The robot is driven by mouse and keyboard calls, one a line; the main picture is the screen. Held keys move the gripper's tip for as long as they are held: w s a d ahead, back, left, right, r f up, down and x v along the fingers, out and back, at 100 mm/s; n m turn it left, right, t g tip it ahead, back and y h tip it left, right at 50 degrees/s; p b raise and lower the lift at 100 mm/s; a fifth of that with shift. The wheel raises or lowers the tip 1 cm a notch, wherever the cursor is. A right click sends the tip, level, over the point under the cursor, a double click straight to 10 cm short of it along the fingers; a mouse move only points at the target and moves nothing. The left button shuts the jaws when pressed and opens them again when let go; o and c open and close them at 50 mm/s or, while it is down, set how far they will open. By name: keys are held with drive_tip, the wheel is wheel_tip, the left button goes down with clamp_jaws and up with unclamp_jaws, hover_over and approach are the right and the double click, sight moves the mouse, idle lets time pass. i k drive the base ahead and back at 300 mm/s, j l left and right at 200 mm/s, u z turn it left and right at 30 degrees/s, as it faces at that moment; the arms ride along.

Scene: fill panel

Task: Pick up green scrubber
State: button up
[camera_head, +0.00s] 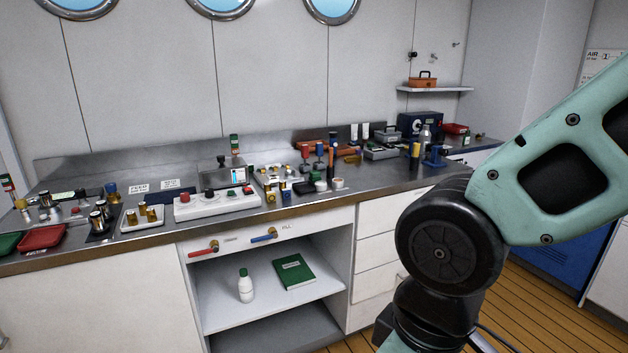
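I cannot make out for certain which thing is the green scrubber. Green things in view are a flat green book or box (294,271) on the open shelf, a small green-topped piece (315,176) on the counter, and a green tray (9,243) at the far left edge. A white bottle with a green cap (246,286) stands upright on the shelf, left of the green book. My arm crosses the right side of the picture and hides part of the cabinet and floor. My gripper is not in view.
The steel counter (80,251) is crowded with small metal parts. A white panel with knobs (216,205) stands mid-counter. A red tray (41,237) lies at left. Red and blue handles (263,237) stick out above the open shelf. White drawers (377,256) are to its right.

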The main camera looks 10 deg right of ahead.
sight(315, 175)
drive_tip(key=i+u, duration=0.1)
drive_tip(key=i, duration=0.5)
drive_tip(key=i+l+u, duration=0.1)
drive_tip(key=i, duration=0.55)
drive_tip(key=i+l+u, duration=0.1)
drive_tip(key=i, duration=0.5)
drive_tip(key=i+l+u, duration=0.15)
drive_tip(key=i, duration=0.45)
